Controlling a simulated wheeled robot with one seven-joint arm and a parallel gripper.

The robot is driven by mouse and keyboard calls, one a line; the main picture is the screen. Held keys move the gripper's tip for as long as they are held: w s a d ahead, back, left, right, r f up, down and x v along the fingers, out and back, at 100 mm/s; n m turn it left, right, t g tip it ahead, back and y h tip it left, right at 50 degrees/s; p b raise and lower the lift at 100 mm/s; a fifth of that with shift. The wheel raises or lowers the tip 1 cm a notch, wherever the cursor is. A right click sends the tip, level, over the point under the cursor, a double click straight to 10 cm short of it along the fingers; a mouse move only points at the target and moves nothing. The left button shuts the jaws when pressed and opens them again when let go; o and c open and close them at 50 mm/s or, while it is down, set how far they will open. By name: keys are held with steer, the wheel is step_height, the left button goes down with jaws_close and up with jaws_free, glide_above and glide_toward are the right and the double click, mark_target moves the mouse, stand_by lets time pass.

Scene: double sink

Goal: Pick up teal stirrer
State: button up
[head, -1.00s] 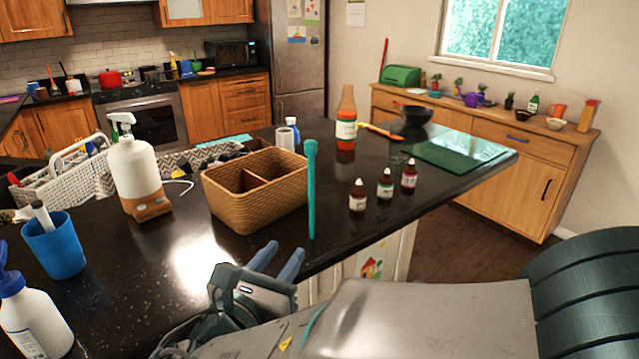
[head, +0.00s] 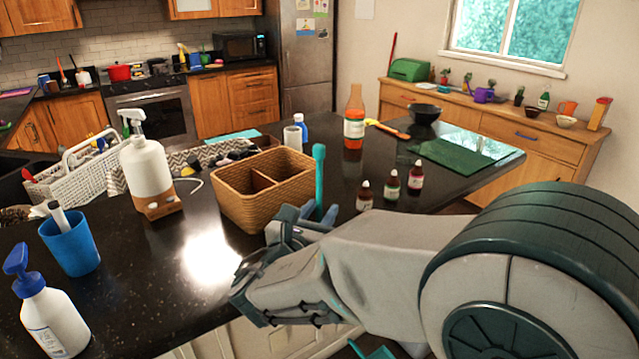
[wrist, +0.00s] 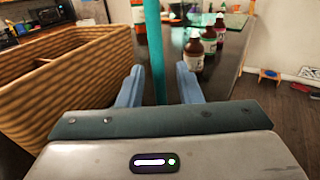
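The teal stirrer (head: 319,172) stands upright on the dark counter, just right of the wicker basket. In the wrist view the teal stirrer (wrist: 155,50) runs vertically between the two blue fingers. My gripper (head: 318,212) is at its lower part in the head view. In the wrist view my gripper (wrist: 158,82) is open, with a gap on each side of the stirrer. The stirrer's lower end is hidden behind my gripper in the head view.
The wicker basket (head: 233,207) stands close on the left. Several small dropper bottles (head: 391,186) stand close on the right. A sauce bottle (head: 354,130) is behind. The counter's front edge lies below my gripper.

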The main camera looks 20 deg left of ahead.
steer(key=shift+w, duration=0.15)
jaws_close()
steer(key=shift+r, duration=0.1)
